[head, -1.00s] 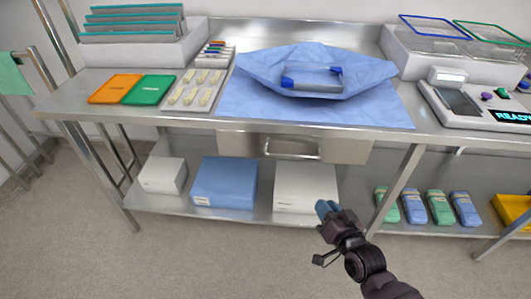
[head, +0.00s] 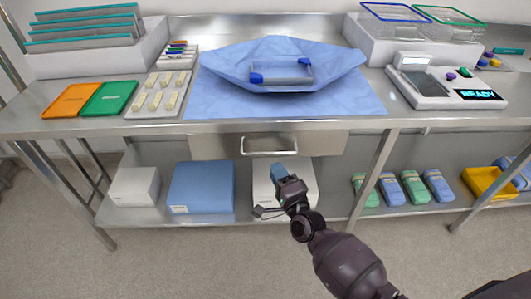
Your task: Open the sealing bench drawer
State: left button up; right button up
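The sealing bench drawer (head: 205,146) is a grey metal front under the bench top, and it looks shut. Its bar handle (head: 269,152) is at the middle of the front. My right gripper (head: 278,172), with blue fingertips, is just below the handle in the head view and appears apart from it. The fingertips look close together, but the view from behind does not show whether they are open. My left gripper is not in view.
The steel bench top (head: 150,127) holds a blue wrap (head: 220,85) with a clear tray, and a sealer (head: 430,98) reading READY. On the lower shelf are white boxes, a blue box (head: 200,187), green and blue packs, and a yellow bin (head: 486,181). Bench legs stand either side.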

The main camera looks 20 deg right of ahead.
aim_at(266, 153)
jog(key=x, duration=0.7)
jog(key=shift+w+a, duration=0.1)
jog(key=shift+w, duration=0.15)
jog(key=shift+c, duration=0.3)
grip_shut()
